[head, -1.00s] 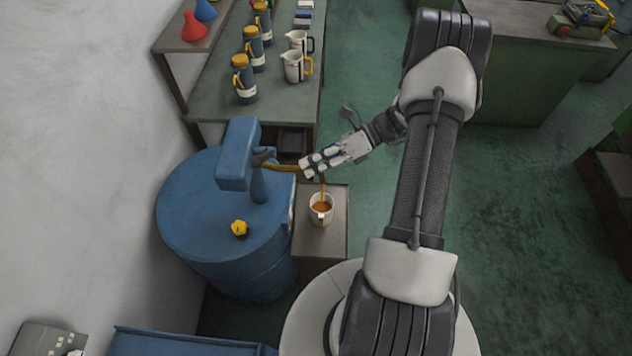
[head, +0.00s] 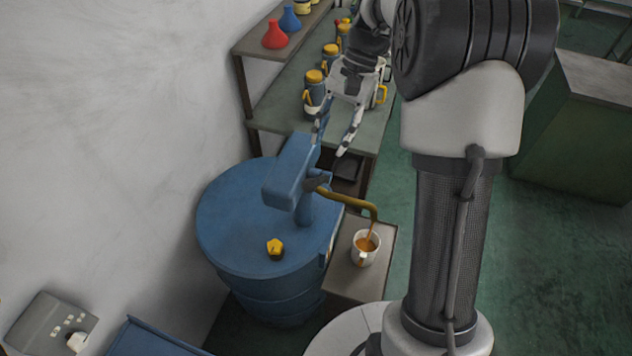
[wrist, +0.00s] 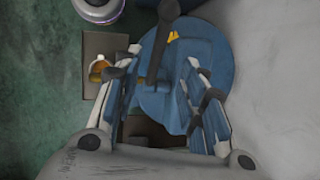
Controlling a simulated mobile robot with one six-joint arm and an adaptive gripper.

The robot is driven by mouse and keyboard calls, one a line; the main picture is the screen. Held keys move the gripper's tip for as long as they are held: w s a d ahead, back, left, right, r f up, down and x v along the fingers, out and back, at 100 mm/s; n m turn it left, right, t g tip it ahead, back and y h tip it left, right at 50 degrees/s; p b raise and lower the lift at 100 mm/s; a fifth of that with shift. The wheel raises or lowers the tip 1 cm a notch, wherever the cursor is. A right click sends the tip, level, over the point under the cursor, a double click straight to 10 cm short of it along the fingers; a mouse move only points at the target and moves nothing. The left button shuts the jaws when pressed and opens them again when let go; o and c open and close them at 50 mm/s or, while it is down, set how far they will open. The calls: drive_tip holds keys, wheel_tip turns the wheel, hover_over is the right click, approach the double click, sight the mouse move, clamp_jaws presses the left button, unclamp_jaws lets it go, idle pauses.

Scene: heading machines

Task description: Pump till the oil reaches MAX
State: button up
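A blue hand pump (head: 291,172) stands on a blue drum (head: 225,225). Its brass spout (head: 350,201) curves down over a small white jug (head: 364,255). A thin stream of brown oil runs from the spout into the jug, and brown oil shows inside. No MAX mark can be read. My gripper (head: 330,147) is open, its fingers pointing down beside the far end of the pump's blue top bar. In the wrist view, part of the blue pump (wrist: 172,100) shows between the spread fingers; contact cannot be told.
The jug stands on a small grey stand (head: 345,279) right of the drum. A yellow cap (head: 275,248) sits on the drum top. Behind is a bench (head: 290,112) with dark cans and jugs; red and blue funnels stand on a shelf.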

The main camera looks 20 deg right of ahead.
sight(317, 178)
drive_tip(key=x, duration=1.3)
drive_tip(key=shift+b, duration=0.4)
drive_tip(key=shift+r, duration=0.1)
drive_tip(key=shift+c, duration=0.4)
clamp_jaws()
